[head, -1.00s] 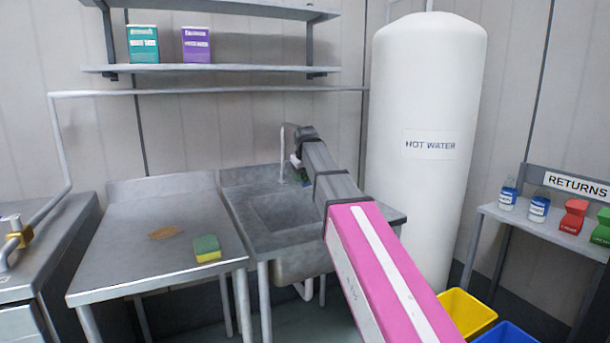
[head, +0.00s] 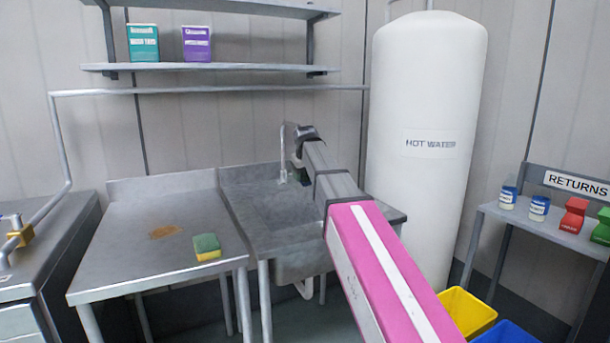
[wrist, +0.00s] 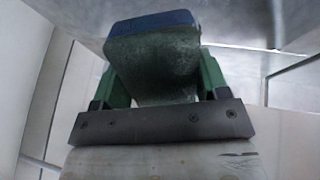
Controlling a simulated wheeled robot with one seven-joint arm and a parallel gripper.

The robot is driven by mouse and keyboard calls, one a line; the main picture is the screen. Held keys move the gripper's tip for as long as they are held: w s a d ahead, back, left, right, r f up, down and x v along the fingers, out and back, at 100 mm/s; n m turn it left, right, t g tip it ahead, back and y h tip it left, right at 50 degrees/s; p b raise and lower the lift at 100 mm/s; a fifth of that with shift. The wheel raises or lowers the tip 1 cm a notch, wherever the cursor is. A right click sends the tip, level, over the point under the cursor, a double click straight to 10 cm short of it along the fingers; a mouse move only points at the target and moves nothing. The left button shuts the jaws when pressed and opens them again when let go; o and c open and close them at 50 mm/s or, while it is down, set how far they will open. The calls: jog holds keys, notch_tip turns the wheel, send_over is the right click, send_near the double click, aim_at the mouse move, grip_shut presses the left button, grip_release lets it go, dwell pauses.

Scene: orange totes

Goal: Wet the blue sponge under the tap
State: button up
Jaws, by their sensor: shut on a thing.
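My gripper (wrist: 163,78) is shut on the blue sponge (wrist: 150,24), with a green finger on each side of it in the wrist view. The sponge shows a blue far edge and a dark grey-green face. In the head view my gripper (head: 299,174) points down over the back of the sink (head: 285,215), just right of the tap (head: 283,150). The sponge is mostly hidden there by my arm. I cannot tell whether water runs or touches the sponge.
A green and yellow sponge (head: 207,248) lies on the steel table (head: 130,265) left of the sink, near a brown stain (head: 165,232). The white hot water tank (head: 425,190) stands close on the right. A shelf (head: 220,68) with two boxes hangs above.

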aim_at(305, 177)
jog(key=shift+s+a, duration=0.15)
jog(key=shift+s, duration=3.25)
jog(key=s+r, duration=0.4)
jog(key=s, duration=0.1)
